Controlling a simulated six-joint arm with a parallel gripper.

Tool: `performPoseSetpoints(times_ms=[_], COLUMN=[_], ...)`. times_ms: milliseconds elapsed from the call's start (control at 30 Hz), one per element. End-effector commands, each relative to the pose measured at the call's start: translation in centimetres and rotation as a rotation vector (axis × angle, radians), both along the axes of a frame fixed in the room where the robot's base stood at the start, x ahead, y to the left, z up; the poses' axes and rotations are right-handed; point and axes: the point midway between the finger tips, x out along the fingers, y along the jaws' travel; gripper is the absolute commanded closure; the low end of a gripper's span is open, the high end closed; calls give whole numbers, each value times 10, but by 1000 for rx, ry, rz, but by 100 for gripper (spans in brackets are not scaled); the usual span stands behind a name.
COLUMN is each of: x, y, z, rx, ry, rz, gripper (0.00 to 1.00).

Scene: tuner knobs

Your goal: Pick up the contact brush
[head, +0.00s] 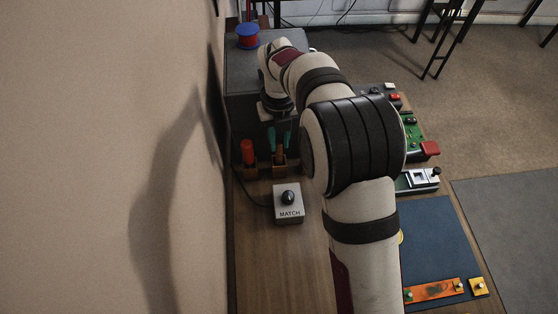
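My gripper (279,139) points down at the back left of the bench, with its two teal fingertips apart. Directly below and between the fingertips stands a small brown holder (279,164) with a dark upright part in it. This may hold the contact brush, but it is too small and too covered to be sure. I cannot tell whether the fingertips touch it. Just left of it, a red-orange upright cylinder (247,151) stands in a second brown holder.
A grey box labelled MATCH (288,212) with a black knob stands in front of the holders. The wall is close on the left. A blue mat (440,235), an orange strip (434,290) and green circuit boards (412,135) lie right. A red-blue spool (247,36) sits at the back.

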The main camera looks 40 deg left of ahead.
Motion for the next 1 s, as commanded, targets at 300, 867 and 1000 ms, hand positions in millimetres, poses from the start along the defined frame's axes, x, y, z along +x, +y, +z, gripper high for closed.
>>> performPoseSetpoints(times_ms=[300,867,1000], x=[0,1,10], y=[0,-1,-22], z=[0,90,108], rx=[0,2,1], ry=[0,-2,13], rz=[0,5,103], gripper=[100,100,100])
